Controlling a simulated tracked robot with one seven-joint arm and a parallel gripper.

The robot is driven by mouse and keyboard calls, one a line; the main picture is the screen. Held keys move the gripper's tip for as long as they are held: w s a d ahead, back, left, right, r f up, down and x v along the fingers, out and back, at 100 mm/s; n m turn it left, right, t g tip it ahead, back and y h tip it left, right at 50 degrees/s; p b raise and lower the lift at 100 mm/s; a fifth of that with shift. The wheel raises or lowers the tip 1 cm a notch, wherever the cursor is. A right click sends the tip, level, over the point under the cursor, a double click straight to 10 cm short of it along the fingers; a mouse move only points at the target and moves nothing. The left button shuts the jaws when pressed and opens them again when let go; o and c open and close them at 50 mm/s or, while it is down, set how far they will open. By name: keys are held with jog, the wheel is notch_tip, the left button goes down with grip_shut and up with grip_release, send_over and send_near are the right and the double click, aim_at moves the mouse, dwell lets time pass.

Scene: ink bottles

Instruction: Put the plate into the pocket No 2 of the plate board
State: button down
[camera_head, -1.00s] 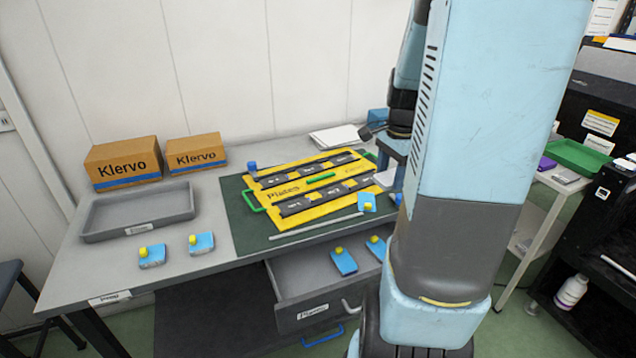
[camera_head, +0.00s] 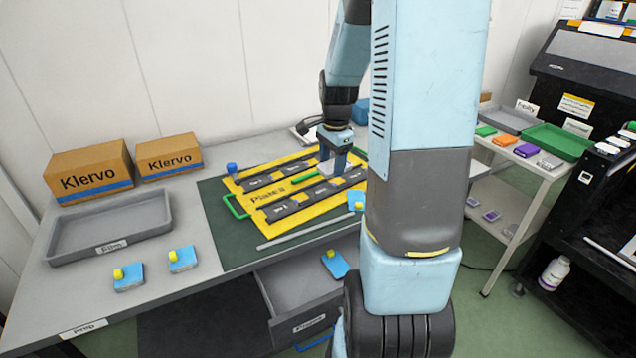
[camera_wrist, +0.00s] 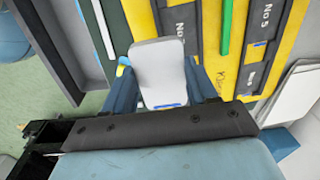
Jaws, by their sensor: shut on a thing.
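My gripper (camera_head: 337,160) hangs over the right part of the yellow plate board (camera_head: 262,215). It is shut on a pale grey plate (camera_wrist: 160,66), gripped by its sides between the two blue fingers in the wrist view. In the head view the plate (camera_head: 327,168) shows below the fingers, against the board. The board carries two dark pocket strips (camera_head: 290,210) with small labels, and a green bar between them. In the wrist view a "No 5" label is readable on one strip (camera_wrist: 266,40). I cannot make out which pocket is No 2.
A grey tray (camera_head: 62,248) and two Klervo boxes (camera_head: 88,172) stand at left. Blue blocks with yellow knobs lie on the table (camera_head: 128,282), by the board (camera_head: 356,200) and in the open drawer (camera_head: 335,263). A blue-capped item (camera_head: 231,168) stands at the board's far left corner.

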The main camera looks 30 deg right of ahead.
jog(key=w+f, duration=0.1)
jog(key=w+a+f, duration=0.1)
jog(key=f, duration=0.1)
jog(key=w+a+f, duration=0.1)
jog(key=f, duration=0.1)
jog(key=shift+w+f, duration=0.15)
jog(key=shift+w, duration=0.15)
jog(key=shift+f, duration=1.55)
jog(key=shift+f, duration=0.15)
jog(key=shift+c, duration=1.6)
grip_release()
